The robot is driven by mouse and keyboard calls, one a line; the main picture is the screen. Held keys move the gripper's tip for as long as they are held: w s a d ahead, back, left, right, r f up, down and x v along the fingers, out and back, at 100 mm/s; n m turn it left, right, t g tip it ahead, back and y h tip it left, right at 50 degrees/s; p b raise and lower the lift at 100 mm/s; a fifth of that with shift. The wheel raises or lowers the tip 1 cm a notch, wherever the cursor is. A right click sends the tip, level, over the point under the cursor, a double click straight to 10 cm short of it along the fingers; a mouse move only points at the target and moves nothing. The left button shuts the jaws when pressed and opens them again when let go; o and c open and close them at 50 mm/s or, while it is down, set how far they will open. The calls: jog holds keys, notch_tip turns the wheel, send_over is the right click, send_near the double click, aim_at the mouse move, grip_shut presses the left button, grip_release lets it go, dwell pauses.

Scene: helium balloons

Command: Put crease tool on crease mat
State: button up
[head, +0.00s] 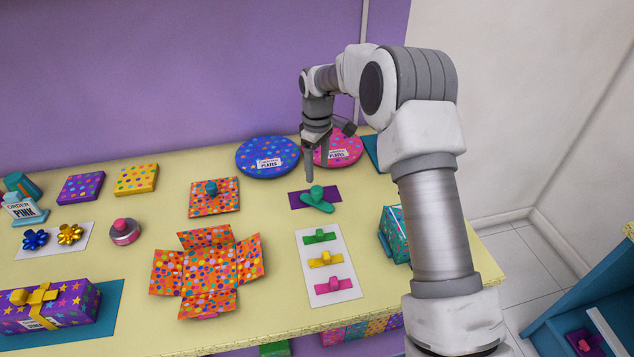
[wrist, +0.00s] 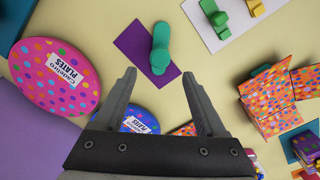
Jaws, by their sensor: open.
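The crease tool (head: 317,201) looks like a green flat piece with a round knob. It lies on the purple crease mat (head: 296,200), near the mat's right part, with one end close to the front edge. In the wrist view the tool (wrist: 160,50) rests on the mat (wrist: 132,43), its far end reaching past the mat's edge. My gripper (head: 317,163) is open and empty, above and behind the tool in the head view. In the wrist view the tool shows beyond the gap between my fingertips (wrist: 160,75), apart from both.
Pink plates (head: 340,150) and blue plates (head: 267,157) stand behind the mat. A white card (head: 343,277) with small bows lies in front. An open dotted box (head: 207,275) is front left, and a dotted wrap with a teal knob (head: 213,197) is left. A teal box (head: 395,234) is right.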

jog(key=shift+r, duration=1.75)
jog(key=s+d+r+m+t, duration=0.1)
jog(key=s+d+r+m, duration=0.25)
jog(key=s+r, duration=0.5)
jog(key=s+d+r+m+t, duration=0.2)
jog(key=s+d+r, duration=0.2)
jog(key=s+r, duration=0.5)
jog(key=s+d+m+t, duration=0.1)
jog(key=s+d+m, duration=0.1)
jog(key=s, duration=0.7)
jog(key=s+d+m+t, duration=0.1)
jog(key=s+d+m, duration=0.2)
jog(key=s, duration=0.7)
jog(key=shift+m+t, duration=0.3)
jog(key=shift+m, duration=0.05)
jog(key=shift+a+f, duration=0.1)
jog(key=shift+a, duration=0.1)
